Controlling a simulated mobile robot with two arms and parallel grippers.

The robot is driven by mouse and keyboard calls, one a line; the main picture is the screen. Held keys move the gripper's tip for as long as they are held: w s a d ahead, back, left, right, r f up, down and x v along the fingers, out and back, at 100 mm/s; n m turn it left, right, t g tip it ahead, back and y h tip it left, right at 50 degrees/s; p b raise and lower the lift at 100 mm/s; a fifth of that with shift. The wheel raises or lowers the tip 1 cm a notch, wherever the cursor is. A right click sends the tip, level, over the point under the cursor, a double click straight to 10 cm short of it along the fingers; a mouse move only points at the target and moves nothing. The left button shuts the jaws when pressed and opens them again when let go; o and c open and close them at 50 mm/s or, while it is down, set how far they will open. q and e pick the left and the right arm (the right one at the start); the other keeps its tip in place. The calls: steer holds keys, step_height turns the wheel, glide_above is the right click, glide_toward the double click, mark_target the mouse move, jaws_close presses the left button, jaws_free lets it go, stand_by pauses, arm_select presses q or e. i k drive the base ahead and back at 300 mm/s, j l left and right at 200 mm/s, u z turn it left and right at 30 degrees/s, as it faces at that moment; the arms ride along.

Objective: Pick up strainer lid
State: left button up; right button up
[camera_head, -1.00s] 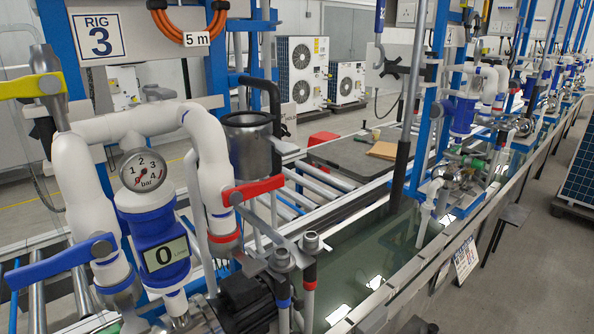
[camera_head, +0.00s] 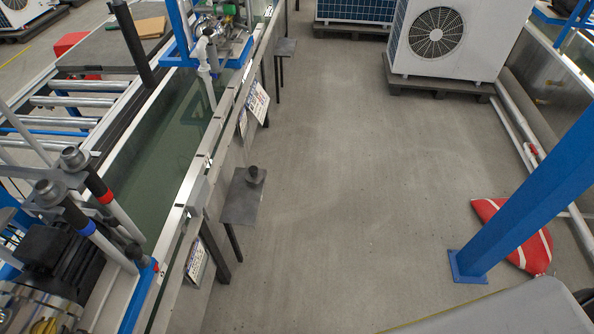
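A small dark round piece with a raised top (camera_head: 252,175) rests on a small grey side shelf (camera_head: 240,203) at the outer side of the water trough. It may be the strainer lid, but it is too small to be sure. Neither of my grippers is in view, and nothing is seen touching the piece.
The long trough (camera_head: 172,150) with its metal rim runs along the left. Pump pipes and valves (camera_head: 75,160) stand at the lower left. The grey floor (camera_head: 350,190) is open in the middle. A blue post (camera_head: 530,200) and a red-and-white object (camera_head: 522,240) stand at right.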

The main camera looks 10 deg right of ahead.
mark_target(254, 174)
steer(key=i+l+u, duration=0.1)
steer(key=l, duration=0.25)
steer(key=i+l+u, duration=0.15)
steer(key=i+l, duration=0.15)
steer(key=i+l+u, duration=0.1)
steer(key=l, duration=0.35)
steer(key=i+l+u, duration=0.15)
steer(key=l, duration=0.25)
steer(key=i+l+u, duration=0.1)
steer(key=l, duration=0.3)
steer(key=i, duration=0.1)
